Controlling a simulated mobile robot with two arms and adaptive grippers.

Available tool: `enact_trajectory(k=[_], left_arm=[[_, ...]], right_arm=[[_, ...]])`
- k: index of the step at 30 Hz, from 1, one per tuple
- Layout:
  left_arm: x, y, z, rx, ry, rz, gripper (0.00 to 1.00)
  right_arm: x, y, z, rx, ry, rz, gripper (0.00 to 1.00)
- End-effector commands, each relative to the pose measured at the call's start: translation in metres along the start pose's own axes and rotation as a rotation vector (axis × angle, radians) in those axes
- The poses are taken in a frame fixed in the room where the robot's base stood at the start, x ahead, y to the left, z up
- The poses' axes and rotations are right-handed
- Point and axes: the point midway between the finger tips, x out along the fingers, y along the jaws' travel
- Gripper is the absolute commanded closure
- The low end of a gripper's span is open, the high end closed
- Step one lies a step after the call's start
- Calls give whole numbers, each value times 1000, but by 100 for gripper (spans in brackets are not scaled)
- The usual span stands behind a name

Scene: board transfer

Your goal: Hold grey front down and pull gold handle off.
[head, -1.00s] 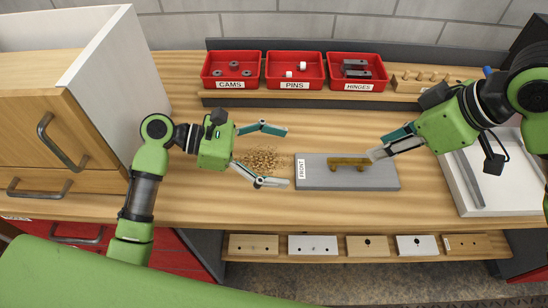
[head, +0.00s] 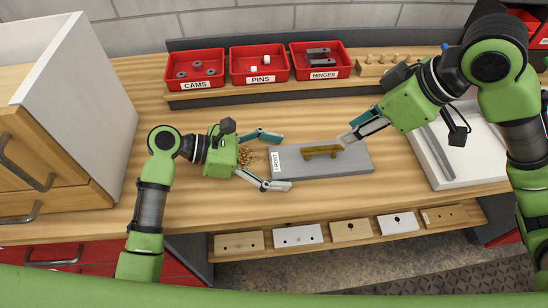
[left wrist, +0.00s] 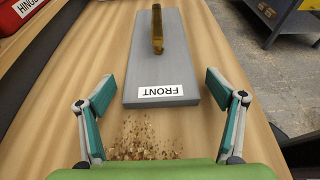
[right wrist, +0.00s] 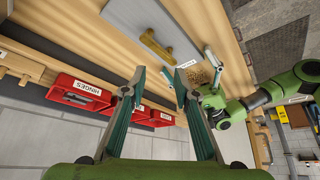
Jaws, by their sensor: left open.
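The grey front (head: 350,166) lies flat on the bench with its white FRONT label at the left end. The gold handle (head: 321,151) sits on top of it; it also shows in the left wrist view (left wrist: 157,30) and right wrist view (right wrist: 155,46). My left gripper (head: 284,162) is open, its fingers on either side of the front's labelled end. The left wrist view shows gaps between both fingers and the front (left wrist: 155,65). My right gripper (head: 345,138) is above the front, by the handle's right end. Its fingers (right wrist: 155,73) look apart, with nothing visible between them.
Wood shavings (left wrist: 140,142) lie by the labelled end. Red bins of cams (head: 196,70), pins (head: 259,65) and hinges (head: 320,61) stand behind. A white tray (head: 468,172) is at the right, a cabinet (head: 85,105) at the left. The bench between cabinet and left arm is clear.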

Motion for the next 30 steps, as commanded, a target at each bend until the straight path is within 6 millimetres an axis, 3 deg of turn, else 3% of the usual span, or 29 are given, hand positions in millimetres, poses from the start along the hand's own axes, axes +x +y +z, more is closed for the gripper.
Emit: enact_trajectory(k=[2,6,8,10,16,30], left_arm=[[0,0,0,0,0,0,15],[0,0,0,0,0,0,51],[0,0,0,0,0,0,64],[0,0,0,0,0,1,63],[0,0,0,0,0,1,63],[0,0,0,0,0,1,63]], right_arm=[[0,0,0,0,0,0,72],[0,0,0,0,0,0,72],[0,0,0,0,0,0,72],[0,0,0,0,0,0,76],[3,-1,-5,-74,-23,-28,76],[19,14,-26,-620,-175,-257,76]])
